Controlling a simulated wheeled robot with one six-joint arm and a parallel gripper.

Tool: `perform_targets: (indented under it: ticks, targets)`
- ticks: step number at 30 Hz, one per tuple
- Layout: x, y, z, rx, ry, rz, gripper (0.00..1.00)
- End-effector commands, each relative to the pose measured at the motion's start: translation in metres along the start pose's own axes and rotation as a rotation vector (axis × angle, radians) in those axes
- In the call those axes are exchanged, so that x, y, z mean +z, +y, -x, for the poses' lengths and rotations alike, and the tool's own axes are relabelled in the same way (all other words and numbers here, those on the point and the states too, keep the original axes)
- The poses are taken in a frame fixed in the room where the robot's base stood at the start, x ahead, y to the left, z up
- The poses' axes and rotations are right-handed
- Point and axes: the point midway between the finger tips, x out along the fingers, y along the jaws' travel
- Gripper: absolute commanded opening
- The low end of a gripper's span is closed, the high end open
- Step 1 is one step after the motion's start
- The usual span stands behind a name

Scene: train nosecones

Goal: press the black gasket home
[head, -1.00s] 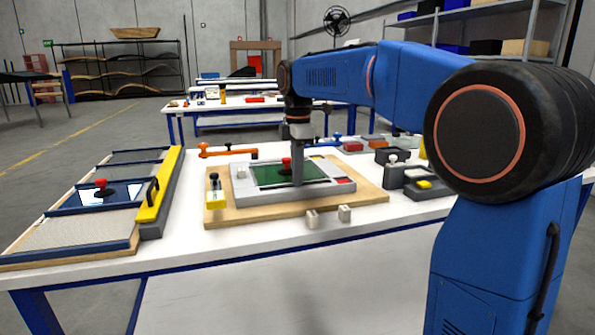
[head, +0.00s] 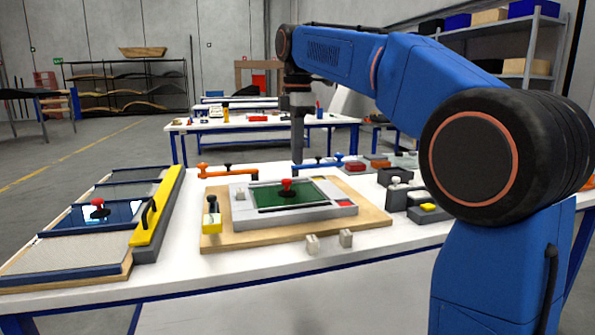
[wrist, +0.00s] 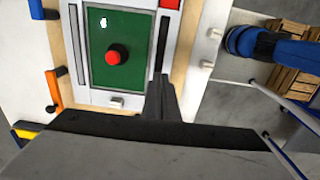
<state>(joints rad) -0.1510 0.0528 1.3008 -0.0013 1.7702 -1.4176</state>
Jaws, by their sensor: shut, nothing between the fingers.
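The grey frame (head: 345,211) lies on a wooden board on the table, with a green panel (head: 268,199) in its opening. A red-knobbed handle (head: 286,187) stands on the panel; it also shows in the wrist view (wrist: 114,56). My gripper (head: 298,158) is shut and empty, raised above the frame. Its fingertips (wrist: 160,80) show near the right strip.
A yellow bar with a black handle (head: 155,215) and flat panels stand at the left. Small light blocks (head: 313,244) lie at the front. An orange clamp (head: 228,172) and a blue clamp (head: 318,164) are behind the board. Grey fixtures (head: 397,194) stand at the right.

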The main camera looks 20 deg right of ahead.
Motion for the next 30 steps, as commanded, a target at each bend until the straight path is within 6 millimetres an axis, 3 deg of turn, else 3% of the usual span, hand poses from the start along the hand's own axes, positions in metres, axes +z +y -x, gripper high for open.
perform_targets:
  ticks: [6, 20, 23, 30]
  targets:
    - [0.0, 0.001, 0.015, 0.0, 0.0, 0.0, 0.0]
    - [0.002, -0.005, 0.016, 0.007, 0.001, -0.021, 0.0]
    - [0.007, -0.018, 0.01, 0.022, 0.004, -0.081, 0.0]
    - [0.028, -0.073, -0.022, 0.088, 0.026, -0.352, 0.0]
